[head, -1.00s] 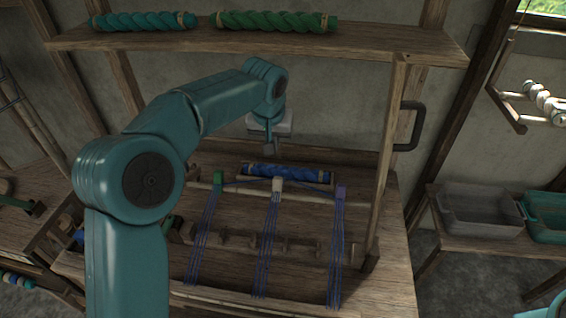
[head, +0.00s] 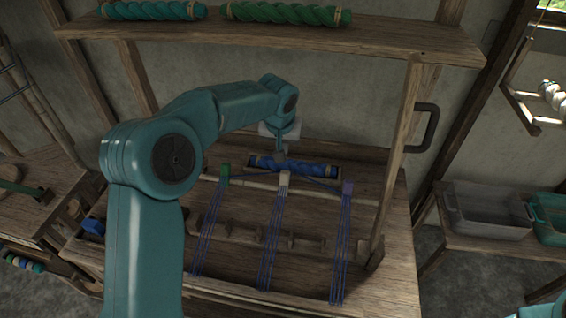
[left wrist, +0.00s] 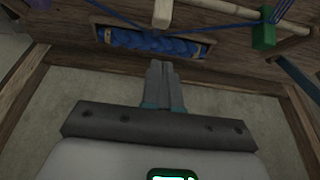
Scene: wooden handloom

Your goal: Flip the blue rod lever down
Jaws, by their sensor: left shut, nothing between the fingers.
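A blue twisted roll (head: 310,168) lies in a slot at the back of the wooden loom (head: 225,290). It also shows in the left wrist view (left wrist: 150,42). My left gripper (head: 280,157) is shut and empty, with its tips at the roll's upper left edge in the head view. In the left wrist view the shut fingers (left wrist: 160,68) point at the roll; I cannot tell whether they touch it. A blue block (head: 93,227) stands at the loom's left side, partly behind my left arm. I cannot tell which blue part is the lever. My right gripper is out of view.
Green (head: 225,170), white (head: 285,178) and purple (head: 347,188) blocks sit on a pale rod, with blue threads running down. A shelf (head: 270,38) holds teal and green rolls above.

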